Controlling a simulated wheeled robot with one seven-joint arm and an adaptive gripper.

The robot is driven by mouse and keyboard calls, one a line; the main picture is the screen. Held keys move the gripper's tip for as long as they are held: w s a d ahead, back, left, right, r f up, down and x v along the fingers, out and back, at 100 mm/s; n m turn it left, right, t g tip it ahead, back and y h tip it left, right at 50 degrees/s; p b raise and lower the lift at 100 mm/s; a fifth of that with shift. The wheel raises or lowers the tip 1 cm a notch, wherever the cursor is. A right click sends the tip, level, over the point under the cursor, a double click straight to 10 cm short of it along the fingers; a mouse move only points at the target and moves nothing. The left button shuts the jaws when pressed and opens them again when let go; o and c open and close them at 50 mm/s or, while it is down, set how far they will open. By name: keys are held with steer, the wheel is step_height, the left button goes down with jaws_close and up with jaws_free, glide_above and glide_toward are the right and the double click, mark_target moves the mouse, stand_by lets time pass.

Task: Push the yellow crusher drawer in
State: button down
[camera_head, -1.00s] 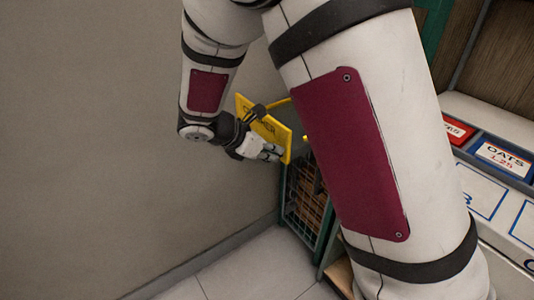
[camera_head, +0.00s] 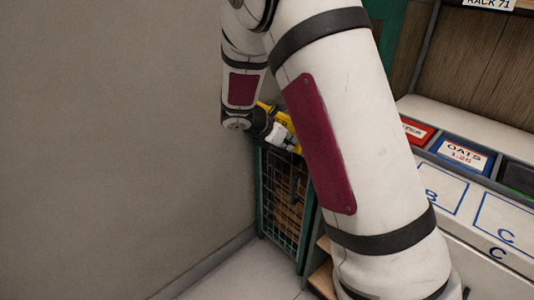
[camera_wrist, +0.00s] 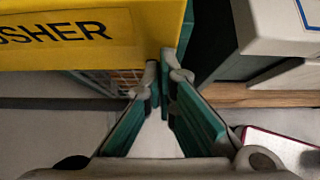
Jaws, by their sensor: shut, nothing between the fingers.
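The yellow crusher drawer (camera_head: 291,120) shows in the head view above the green-framed cage, mostly hidden behind my arm. In the wrist view its yellow front (camera_wrist: 90,38) fills the upper left, with the dark letters "USHER" in sight. My gripper (camera_head: 288,143) is at the drawer front in the head view. In the wrist view my gripper (camera_wrist: 164,62) has its fingertips together and empty, at the lower right corner of the yellow front. I cannot tell whether they touch it. How far the drawer stands out is hidden.
The green-framed mesh cage (camera_head: 283,205) stands below the drawer. A plain wall (camera_head: 110,130) is close on the left. A counter with a red tag, a blue "OATS" tag (camera_head: 463,154) and lettered squares is on the right. Pale floor tiles (camera_head: 235,280) are free in front.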

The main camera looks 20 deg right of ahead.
steer(key=w+d, duration=0.1)
steer(key=d, duration=0.4)
steer(key=w+d, duration=0.1)
steer(key=d, duration=0.2)
steer(key=shift+w, duration=0.3)
steer(key=shift+d, duration=0.1)
steer(key=shift+r, duration=0.1)
steer(key=a, duration=0.2)
steer(key=s+a+p, duration=0.1)
steer(key=a, duration=0.1)
steer(key=shift+s+a+r, duration=0.1)
steer(key=shift+s+a, duration=0.05)
steer(key=shift+a, duration=0.2)
steer(key=p+v, duration=0.1)
steer(key=v, duration=0.8)
steer(key=shift+a+r, duration=0.15)
